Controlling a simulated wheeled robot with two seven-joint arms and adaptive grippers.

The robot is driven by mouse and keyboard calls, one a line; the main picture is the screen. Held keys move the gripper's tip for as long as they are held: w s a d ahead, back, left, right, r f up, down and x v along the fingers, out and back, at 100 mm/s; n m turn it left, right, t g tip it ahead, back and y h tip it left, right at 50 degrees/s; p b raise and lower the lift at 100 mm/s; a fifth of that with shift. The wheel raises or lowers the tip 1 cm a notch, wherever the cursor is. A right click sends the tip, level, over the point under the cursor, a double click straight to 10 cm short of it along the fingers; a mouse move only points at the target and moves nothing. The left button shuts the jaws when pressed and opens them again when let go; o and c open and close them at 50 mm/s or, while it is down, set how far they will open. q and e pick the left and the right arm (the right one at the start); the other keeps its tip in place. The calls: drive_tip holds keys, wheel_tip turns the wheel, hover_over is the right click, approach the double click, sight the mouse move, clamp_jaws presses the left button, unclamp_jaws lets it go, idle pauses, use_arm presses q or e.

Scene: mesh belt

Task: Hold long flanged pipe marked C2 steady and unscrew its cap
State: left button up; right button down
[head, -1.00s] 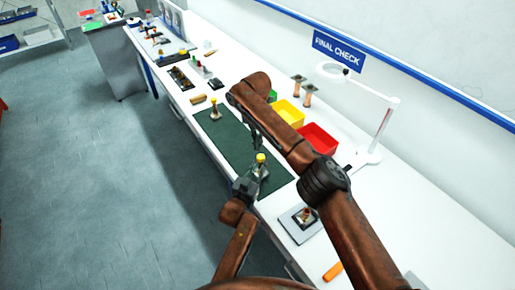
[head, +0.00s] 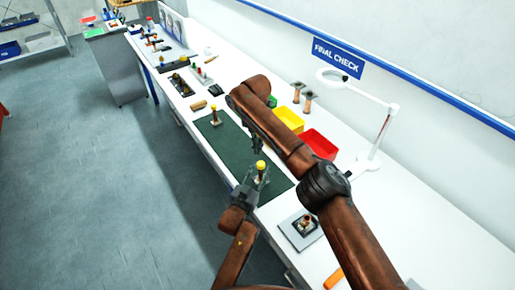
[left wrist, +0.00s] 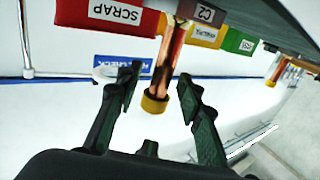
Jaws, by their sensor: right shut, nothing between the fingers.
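The copper pipe marked C2 (left wrist: 172,58) stands on the green mat, with its label and yellow cap (left wrist: 154,103) showing in the left wrist view. In the head view its yellow cap (head: 261,165) shows just beyond my left gripper (head: 252,186). My left gripper (left wrist: 163,92) is open, with a finger on either side of the capped end and visible gaps to both. My right gripper (head: 257,150) is shut and empty, above and a little behind the cap. Its fingertips are small and dark in the head view.
Another yellow-capped pipe (head: 214,115) stands at the mat's far end. Yellow (head: 289,118) and red (head: 320,144) bins line the back, beside a magnifier lamp (head: 385,125). A grey plate with a fitting (head: 300,231) lies at the near right. The middle of the mat (head: 235,145) is clear.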

use_arm(q)
drive_tip(key=v, duration=1.1)
drive_tip(key=shift+s+a, duration=0.15)
drive_tip(key=shift+s, duration=0.05)
drive_tip(key=shift+f, duration=0.1)
